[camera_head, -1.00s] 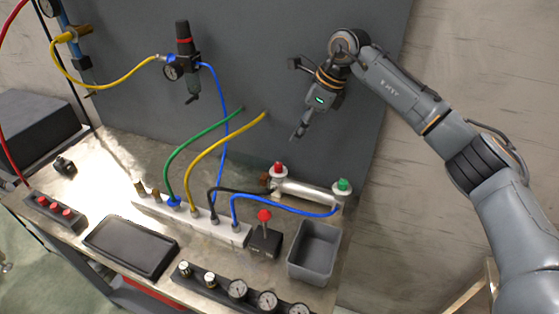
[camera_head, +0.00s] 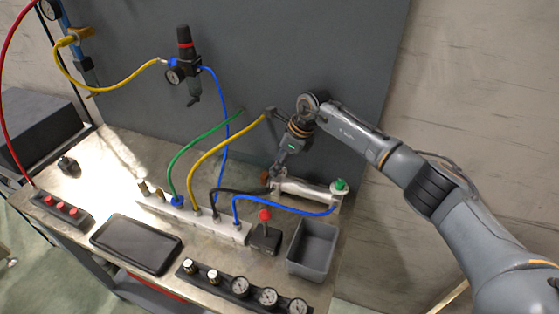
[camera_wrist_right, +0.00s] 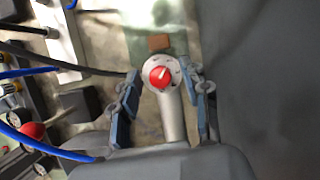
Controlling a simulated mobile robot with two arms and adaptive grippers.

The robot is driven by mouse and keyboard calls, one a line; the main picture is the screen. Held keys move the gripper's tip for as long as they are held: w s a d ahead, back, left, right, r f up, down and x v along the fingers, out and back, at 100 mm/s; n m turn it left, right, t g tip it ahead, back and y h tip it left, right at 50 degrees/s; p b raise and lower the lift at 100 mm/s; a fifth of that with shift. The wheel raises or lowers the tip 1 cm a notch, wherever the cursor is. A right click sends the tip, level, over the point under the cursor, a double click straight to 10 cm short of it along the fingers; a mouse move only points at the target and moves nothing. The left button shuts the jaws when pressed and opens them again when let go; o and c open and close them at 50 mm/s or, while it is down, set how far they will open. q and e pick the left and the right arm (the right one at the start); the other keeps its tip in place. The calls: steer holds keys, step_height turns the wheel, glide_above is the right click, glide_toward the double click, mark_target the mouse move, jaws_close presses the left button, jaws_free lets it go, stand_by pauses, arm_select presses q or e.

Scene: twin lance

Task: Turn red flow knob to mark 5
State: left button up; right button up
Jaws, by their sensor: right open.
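The red flow knob (camera_wrist_right: 160,77) sits on a round white dial with small dark marks at one end of a silver cylinder (camera_head: 308,190). A pale pointer line on the knob points to the upper right in the wrist view; the mark numbers are too small to read. My right gripper (camera_head: 277,174) is over that end of the cylinder and hides the red knob in the head view. In the right wrist view its open fingers (camera_wrist_right: 165,80) stand on either side of the dial, with gaps visible. My left gripper is not in view.
A green knob (camera_head: 339,186) is at the cylinder's other end. Black and blue hoses (camera_head: 285,205) run close by. A red-topped lever (camera_head: 264,216) and a grey bin (camera_head: 314,246) stand in front. The dark back panel (camera_head: 310,55) rises behind.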

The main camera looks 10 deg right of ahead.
jaws_close()
